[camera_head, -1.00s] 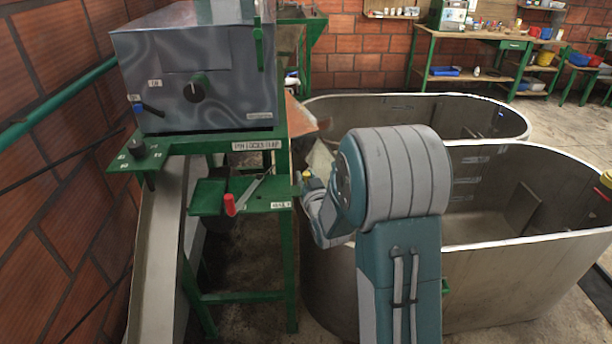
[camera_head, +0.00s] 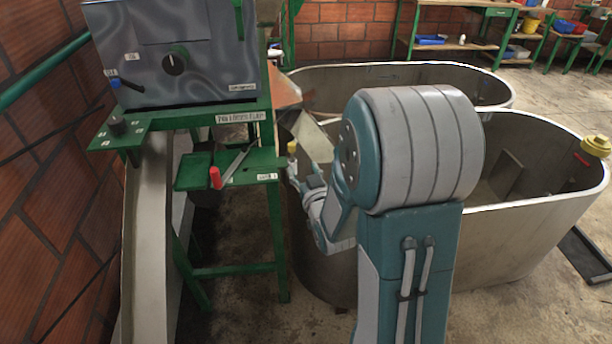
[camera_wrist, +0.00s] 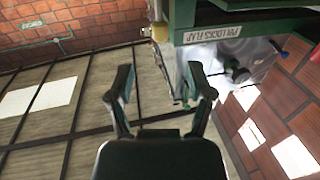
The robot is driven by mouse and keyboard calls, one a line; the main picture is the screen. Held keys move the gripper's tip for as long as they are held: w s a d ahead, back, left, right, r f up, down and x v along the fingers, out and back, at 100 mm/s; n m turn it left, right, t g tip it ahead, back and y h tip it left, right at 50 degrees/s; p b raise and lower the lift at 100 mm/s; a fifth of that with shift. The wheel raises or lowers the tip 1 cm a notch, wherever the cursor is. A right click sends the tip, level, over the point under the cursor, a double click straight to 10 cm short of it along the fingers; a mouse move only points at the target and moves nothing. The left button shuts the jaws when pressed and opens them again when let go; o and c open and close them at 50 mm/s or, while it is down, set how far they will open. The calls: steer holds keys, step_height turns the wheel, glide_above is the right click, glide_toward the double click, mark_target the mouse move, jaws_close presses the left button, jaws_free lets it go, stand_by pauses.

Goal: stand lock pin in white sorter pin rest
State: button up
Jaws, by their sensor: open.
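My gripper (camera_wrist: 161,88) is open in the wrist view, with nothing between its fingers. In the head view its end is small and partly hidden behind my own arm. A small yellow knob (camera_wrist: 159,32) shows beyond the fingertips in the wrist view, apart from them. A small yellow spot (camera_head: 292,147) shows beside the machine in the head view; whether it is the lock pin I cannot tell. The sign reading "PIN LOCKS FLAP" (camera_head: 240,117) is on the green frame; it also shows in the wrist view (camera_wrist: 213,34). I cannot make out a white sorter pin rest.
A grey metal machine box (camera_head: 175,55) stands on a green frame (camera_head: 228,272) at left. A red-handled lever (camera_head: 215,178) lies on its green shelf. A metal chute (camera_head: 150,240) runs down beside it. Large tanks (camera_head: 520,240) stand right, one with a yellow fitting (camera_head: 597,145).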

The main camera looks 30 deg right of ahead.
steer(key=shift+s+a, duration=0.15)
steer(key=shift+s, duration=1.05)
steer(key=s+a+r+g, duration=0.2)
steer(key=s+a+g, duration=0.1)
steer(key=s, duration=0.4)
steer(key=s+a+r+n+g+y, duration=0.1)
steer(key=s+a+r+g, duration=0.2)
steer(key=s, duration=0.5)
steer(key=s+a+r+g+y, duration=0.1)
steer(key=s+a+r+g, duration=0.2)
steer(key=s+a+g, duration=0.2)
steer(key=s+g, duration=0.1)
steer(key=s, duration=0.1)
steer(key=shift+s, duration=0.4)
